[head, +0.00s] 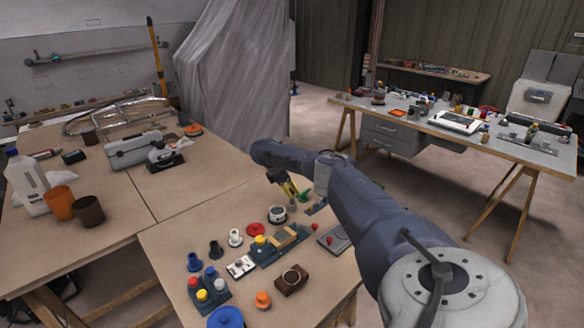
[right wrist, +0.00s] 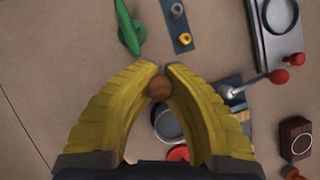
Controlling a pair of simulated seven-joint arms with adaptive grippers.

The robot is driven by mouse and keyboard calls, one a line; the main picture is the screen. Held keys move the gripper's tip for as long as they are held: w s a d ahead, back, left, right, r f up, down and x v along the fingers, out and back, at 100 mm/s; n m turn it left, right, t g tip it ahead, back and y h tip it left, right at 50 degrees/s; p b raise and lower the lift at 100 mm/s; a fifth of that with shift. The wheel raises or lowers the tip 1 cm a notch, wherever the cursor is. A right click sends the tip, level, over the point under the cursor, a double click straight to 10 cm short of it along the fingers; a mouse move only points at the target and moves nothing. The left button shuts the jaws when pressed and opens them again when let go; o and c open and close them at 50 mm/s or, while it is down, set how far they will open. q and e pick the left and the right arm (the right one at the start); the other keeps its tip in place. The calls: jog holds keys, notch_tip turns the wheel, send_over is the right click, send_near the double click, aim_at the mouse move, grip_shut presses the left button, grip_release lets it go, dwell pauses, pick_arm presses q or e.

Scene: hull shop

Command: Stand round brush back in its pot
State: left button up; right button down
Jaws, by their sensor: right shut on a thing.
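My right gripper (head: 287,187) points down over the far part of the near table. In the right wrist view its yellow fingers (right wrist: 160,72) are shut on a round brown end, which looks like the top of the round brush's handle (right wrist: 159,88). The rest of the brush is hidden below it. A pale round pot with a dark inside (head: 277,214) stands on the table just in front of the gripper. It seems to show between the fingers in the right wrist view (right wrist: 167,124), partly covered. My left gripper is not in view.
A red disc (head: 253,230), a green tray with blocks (head: 280,244) and a brown block with a ring (head: 291,281) stand near the pot. A grey plate with a red knob (head: 335,238) is at the right. A green object (right wrist: 128,28) lies beyond the fingers.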

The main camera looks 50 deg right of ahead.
jog(key=shift+f, duration=0.9)
jog(key=shift+f, duration=0.65)
dwell(1.4)
jog(key=c, duration=1.8)
grip_release()
jog(key=shift+c, duration=0.2)
jog(key=shift+a, duration=0.1)
jog(key=v, duration=1.1)
